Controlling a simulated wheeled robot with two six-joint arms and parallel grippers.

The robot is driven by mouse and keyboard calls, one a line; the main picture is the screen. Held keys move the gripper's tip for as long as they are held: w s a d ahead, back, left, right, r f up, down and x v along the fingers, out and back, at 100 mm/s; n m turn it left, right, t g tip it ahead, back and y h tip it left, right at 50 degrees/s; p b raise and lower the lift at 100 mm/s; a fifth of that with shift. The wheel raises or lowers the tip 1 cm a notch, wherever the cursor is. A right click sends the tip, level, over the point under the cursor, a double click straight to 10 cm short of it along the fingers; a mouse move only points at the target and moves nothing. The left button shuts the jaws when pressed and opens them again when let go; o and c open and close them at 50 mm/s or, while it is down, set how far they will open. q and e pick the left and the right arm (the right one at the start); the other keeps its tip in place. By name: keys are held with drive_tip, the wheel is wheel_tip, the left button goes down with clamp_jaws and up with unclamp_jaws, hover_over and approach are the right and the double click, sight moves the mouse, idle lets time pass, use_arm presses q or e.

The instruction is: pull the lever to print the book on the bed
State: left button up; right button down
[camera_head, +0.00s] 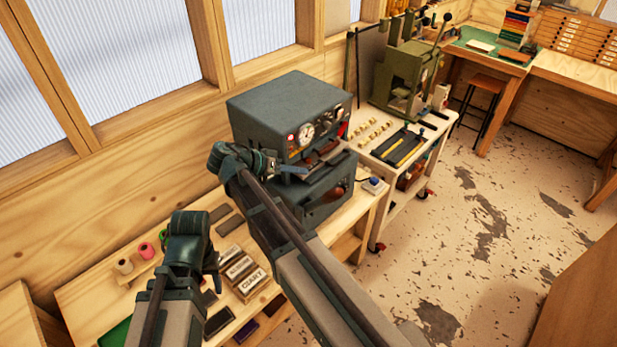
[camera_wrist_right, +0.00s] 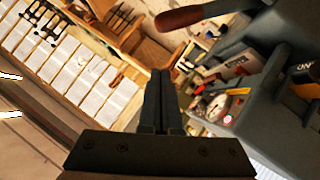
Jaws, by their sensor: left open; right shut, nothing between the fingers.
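The dark grey-green press (camera_head: 285,105) stands on the wooden bench, with a round gauge (camera_head: 307,131) and a red light on its front. In the right wrist view the gauge (camera_wrist_right: 214,106) is at the right, and a dark red-brown lever handle (camera_wrist_right: 195,15) is at the top. My right gripper (camera_head: 296,172) is shut and empty at the press's front opening. Its fingers also show in the right wrist view (camera_wrist_right: 161,80), apart from the handle. The book on the bed is hard to make out behind my right gripper. My left gripper (camera_head: 212,280) is open over the bench, left of the press.
Labelled boxes (camera_head: 243,275) and dark blocks lie on the bench near my left gripper. Thread spools (camera_head: 146,250) stand at the left. A white-topped cart (camera_head: 378,150) with tools and a green press (camera_head: 405,80) stands beyond. The floor at the right is open.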

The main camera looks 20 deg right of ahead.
use_arm(q)
wheel_tip(320, 180, down, 8)
drive_tip(key=b, duration=0.7)
use_arm(e)
drive_tip(key=s+d+f, duration=0.1)
drive_tip(key=d+f, duration=0.6)
drive_tip(key=d, duration=0.1)
drive_tip(key=shift+s+d+f, duration=0.3)
drive_tip(key=shift+f, duration=0.1)
use_arm(q)
drive_tip(key=shift+r, duration=0.15)
